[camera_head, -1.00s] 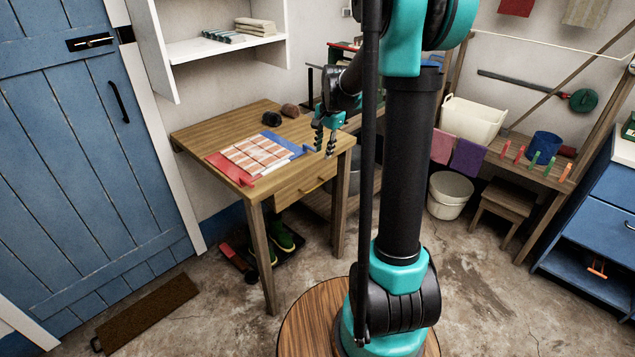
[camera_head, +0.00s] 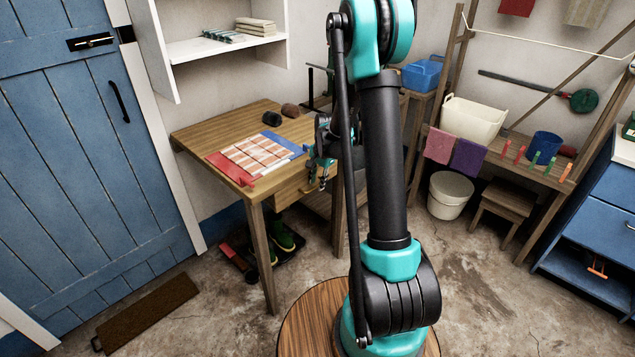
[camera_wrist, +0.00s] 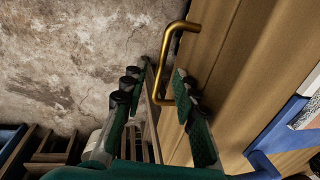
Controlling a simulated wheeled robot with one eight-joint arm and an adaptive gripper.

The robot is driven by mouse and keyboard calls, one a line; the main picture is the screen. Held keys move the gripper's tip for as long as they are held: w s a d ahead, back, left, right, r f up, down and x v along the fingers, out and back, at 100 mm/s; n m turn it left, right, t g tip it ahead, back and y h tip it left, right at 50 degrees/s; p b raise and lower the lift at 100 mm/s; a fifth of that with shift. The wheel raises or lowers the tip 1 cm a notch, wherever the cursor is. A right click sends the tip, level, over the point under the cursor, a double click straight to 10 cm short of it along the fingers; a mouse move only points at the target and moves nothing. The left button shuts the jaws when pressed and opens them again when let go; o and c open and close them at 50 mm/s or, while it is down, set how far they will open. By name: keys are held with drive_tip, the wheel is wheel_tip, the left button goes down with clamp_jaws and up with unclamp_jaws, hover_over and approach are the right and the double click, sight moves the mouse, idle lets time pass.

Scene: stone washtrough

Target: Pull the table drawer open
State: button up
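The wooden table (camera_head: 190,136) stands left of centre in the head view, with its drawer (camera_head: 290,190) under the top. The drawer looks closed, though my arm and gripper cover its right part. In the wrist view the drawer front (camera_wrist: 225,70) carries a bent brass handle (camera_wrist: 164,60). My gripper (camera_head: 319,174) is at the drawer front. In the wrist view my gripper (camera_wrist: 161,74) is open, with one finger on each side of the handle. I cannot tell whether either finger touches it.
Green boots (camera_head: 281,238) stand under the table.

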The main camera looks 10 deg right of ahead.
drive_tip(key=shift+f, duration=0.15)
clamp_jaws()
idle(0.4)
